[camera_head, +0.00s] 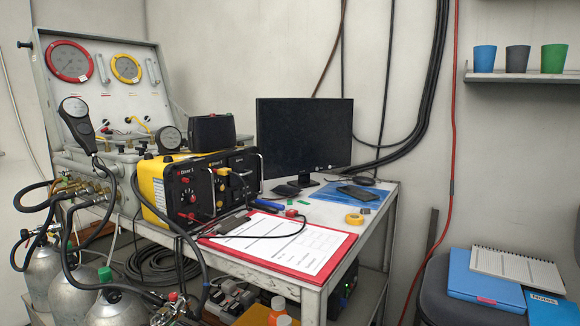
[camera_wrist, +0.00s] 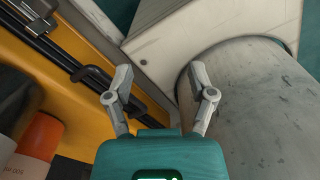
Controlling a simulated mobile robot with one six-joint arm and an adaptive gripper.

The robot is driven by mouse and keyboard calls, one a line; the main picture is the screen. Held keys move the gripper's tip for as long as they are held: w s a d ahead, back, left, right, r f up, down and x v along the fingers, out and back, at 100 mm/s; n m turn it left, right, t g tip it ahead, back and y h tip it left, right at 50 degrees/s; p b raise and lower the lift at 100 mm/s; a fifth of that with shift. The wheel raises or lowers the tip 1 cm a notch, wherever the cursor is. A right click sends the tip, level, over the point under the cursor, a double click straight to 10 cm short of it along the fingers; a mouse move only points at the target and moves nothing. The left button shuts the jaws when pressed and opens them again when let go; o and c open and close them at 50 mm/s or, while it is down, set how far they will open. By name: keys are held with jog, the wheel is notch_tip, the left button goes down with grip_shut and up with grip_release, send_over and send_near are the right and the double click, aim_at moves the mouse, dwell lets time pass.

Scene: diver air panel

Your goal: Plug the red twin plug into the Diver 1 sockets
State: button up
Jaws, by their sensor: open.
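The yellow diver air panel box (camera_head: 151,177) stands on the bench, its black front split into two halves. The left half (camera_head: 188,180) carries a label whose number is too small to read surely, and the right half (camera_head: 244,163) is labelled likewise. A small red piece (camera_head: 187,215) shows low on the left half; I cannot tell whether it is the red twin plug or its sockets. A yellow piece (camera_head: 223,172) sits on the right half. My gripper (camera_wrist: 161,76) is open and empty in the wrist view, above a grey rounded surface; the head view does not show it.
A red clipboard (camera_head: 340,246) with papers and a dark cabled object (camera_head: 233,225) lies before the box. A monitor (camera_head: 303,138) stands behind. Gas cylinders (camera_head: 45,277) and hoses crowd the left. A yellow surface (camera_wrist: 85,95) and an orange object (camera_wrist: 40,140) lie left of my gripper.

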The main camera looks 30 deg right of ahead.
notch_tip(320, 180, up, 4)
jog(key=p, duration=0.3)
jog(key=shift+c, duration=1)
jog(key=shift+s, duration=0.15)
